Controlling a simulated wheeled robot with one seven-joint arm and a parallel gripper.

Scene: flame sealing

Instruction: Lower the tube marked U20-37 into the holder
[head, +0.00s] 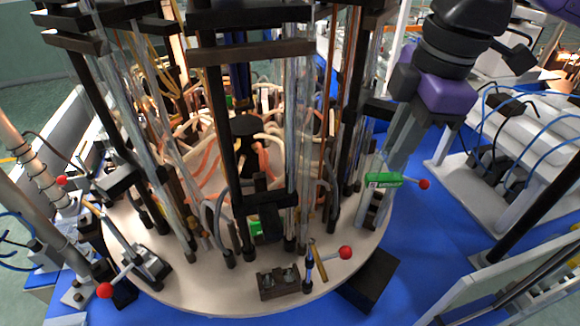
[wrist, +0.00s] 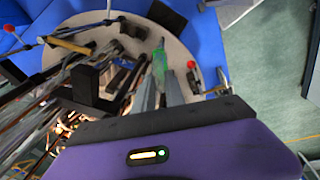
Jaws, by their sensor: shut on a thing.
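My gripper (head: 398,145) reaches down at the right rim of the round machine table in the head view. In the wrist view, my gripper's two grey fingers (wrist: 159,86) are close together on a clear greenish tube (wrist: 160,58). The tube's narrow end points away from the camera. In the head view my fingers and nearby parts mostly hide the tube. A green label (head: 384,180) with small white markings shows by the fingertips; I cannot read U20-37 on it. I cannot tell which part is the holder, or whether the tube touches it.
A red-knobbed lever (head: 424,184) sticks out right beside the fingertips. The pale round table (head: 215,285) is crowded with upright glass tubes (head: 305,150) and black posts. Another red knob (head: 345,252) is at the front. The blue surface (head: 430,235) at right is mostly clear.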

